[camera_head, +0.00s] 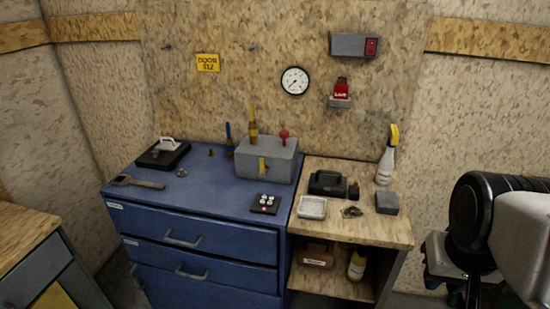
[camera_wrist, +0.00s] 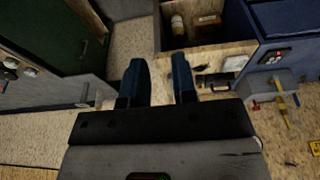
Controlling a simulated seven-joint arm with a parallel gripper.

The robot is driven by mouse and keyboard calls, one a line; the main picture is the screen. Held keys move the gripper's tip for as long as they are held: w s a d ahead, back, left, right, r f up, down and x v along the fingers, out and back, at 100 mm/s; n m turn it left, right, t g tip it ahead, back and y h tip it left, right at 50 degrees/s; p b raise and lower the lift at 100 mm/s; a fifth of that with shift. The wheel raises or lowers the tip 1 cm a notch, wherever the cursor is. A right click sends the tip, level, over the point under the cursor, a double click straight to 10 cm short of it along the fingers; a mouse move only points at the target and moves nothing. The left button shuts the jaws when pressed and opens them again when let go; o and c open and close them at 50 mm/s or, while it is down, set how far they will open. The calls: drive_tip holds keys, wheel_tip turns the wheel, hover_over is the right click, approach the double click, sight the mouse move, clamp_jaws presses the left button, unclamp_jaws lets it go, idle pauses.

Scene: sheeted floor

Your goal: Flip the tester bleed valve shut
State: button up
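The tester appears to be the grey box (camera_head: 266,161) on the blue cabinet's top, against the back board. I cannot tell for certain which is the bleed valve. In the wrist view the box (camera_wrist: 262,88) is at the right, seen inverted, with a yellow lever (camera_wrist: 283,112). My gripper (camera_wrist: 162,72) is open and empty, its two dark blue fingers apart, well away from the box.
The blue cabinet (camera_head: 190,240) also holds a wrench (camera_head: 138,182), a dark pad with a white handle (camera_head: 163,152) and a button panel (camera_head: 265,204). The wooden bench (camera_head: 340,229) beside it carries a white tray (camera_head: 312,207), a black case (camera_head: 327,183) and a spray bottle (camera_head: 386,160).

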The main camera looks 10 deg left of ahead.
drive_tip(key=shift+w+a+r, duration=0.1)
drive_tip(key=shift+w+r, duration=0.05)
drive_tip(key=shift+w, duration=0.1)
clamp_jaws()
drive_tip(key=w+a+r+g+h, duration=0.1)
drive_tip(key=w+a+r, duration=0.2)
drive_tip(key=w+a, duration=0.5)
drive_tip(key=w+a+r, duration=0.2)
drive_tip(key=w+a, duration=0.2)
drive_tip(key=w, duration=0.7)
drive_tip(key=w+a+r+g+h, duration=0.1)
drive_tip(key=w+a+r, duration=0.2)
drive_tip(key=w+a, duration=0.55)
drive_tip(key=w+a+f, duration=0.3)
drive_tip(key=w+a, duration=0.2)
drive_tip(key=a, duration=0.5)
drive_tip(key=w+a+f+h, duration=0.1)
drive_tip(key=w+a+f, duration=0.2)
drive_tip(key=w+a, duration=0.3)
drive_tip(key=w+a+f+h, duration=0.1)
drive_tip(key=w+a+f, duration=0.3)
drive_tip(key=a, duration=1.2)
drive_tip(key=shift+w+g, duration=0.3)
drive_tip(key=shift+w, duration=0.35)
